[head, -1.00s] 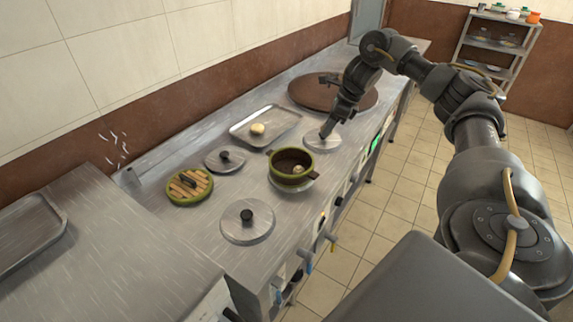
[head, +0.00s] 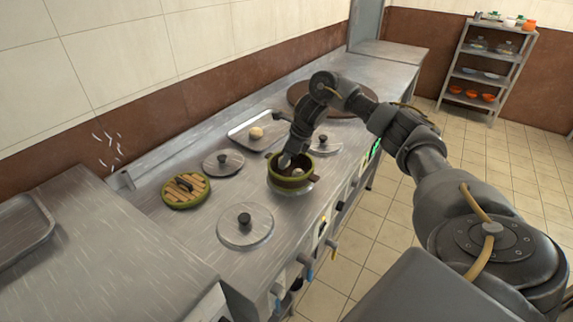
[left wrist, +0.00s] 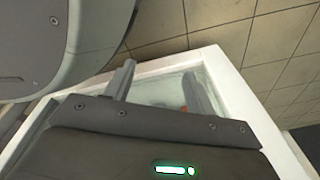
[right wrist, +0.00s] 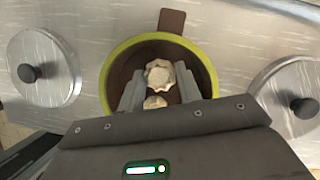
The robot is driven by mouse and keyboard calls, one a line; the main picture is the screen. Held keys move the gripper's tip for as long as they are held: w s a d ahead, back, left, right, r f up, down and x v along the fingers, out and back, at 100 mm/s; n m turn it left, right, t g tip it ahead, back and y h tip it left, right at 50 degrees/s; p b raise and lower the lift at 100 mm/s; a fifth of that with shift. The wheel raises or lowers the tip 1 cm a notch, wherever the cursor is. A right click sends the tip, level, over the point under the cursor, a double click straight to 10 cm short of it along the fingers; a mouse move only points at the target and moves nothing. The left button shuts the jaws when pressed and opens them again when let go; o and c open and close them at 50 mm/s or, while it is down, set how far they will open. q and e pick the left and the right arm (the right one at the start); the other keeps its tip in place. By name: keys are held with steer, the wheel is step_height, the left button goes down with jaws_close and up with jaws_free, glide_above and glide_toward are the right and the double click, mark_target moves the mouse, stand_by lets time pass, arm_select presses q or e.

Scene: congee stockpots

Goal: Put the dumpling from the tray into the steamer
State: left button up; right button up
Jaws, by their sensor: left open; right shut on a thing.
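The steamer (head: 289,187) is a round green-rimmed pot with a dark inside, standing on the counter; it fills the middle of the right wrist view (right wrist: 113,75). My right gripper (right wrist: 160,78) reaches down into its mouth and is shut on a pale pleated dumpling (right wrist: 160,72). A second dumpling (right wrist: 155,102) shows lower between the fingers, seemingly on the steamer floor. The metal tray (head: 240,131) behind holds one pale dumpling (head: 256,133). My left gripper (left wrist: 160,88) is open and empty over a white-framed glassy surface, outside the head view.
A slatted round lid (head: 186,192) with a dark handle lies left of the steamer. Metal lids with black knobs sit in front (head: 245,228), behind left (head: 223,164) and behind right (head: 326,145). A brown round board (head: 300,92) lies farther back. Shelves (head: 490,60) stand far right.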

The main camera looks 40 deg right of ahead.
mark_target(291, 170)
step_height(291, 170, down, 2)
steer(key=shift+d+f, duration=0.1)
steer(key=shift+f, duration=0.1)
arm_select(q)
steer(key=shift+w+d+r, duration=0.35)
steer(key=shift+w, duration=0.25)
steer(key=shift+w+r, duration=0.1)
steer(key=shift+w, duration=0.05)
arm_select(e)
steer(key=shift+f, duration=0.1)
steer(key=o, duration=0.9)
arm_select(q)
steer(key=shift+d, duration=0.1)
arm_select(e)
steer(key=shift+o, duration=0.3)
arm_select(q)
steer(key=shift+r, duration=0.1)
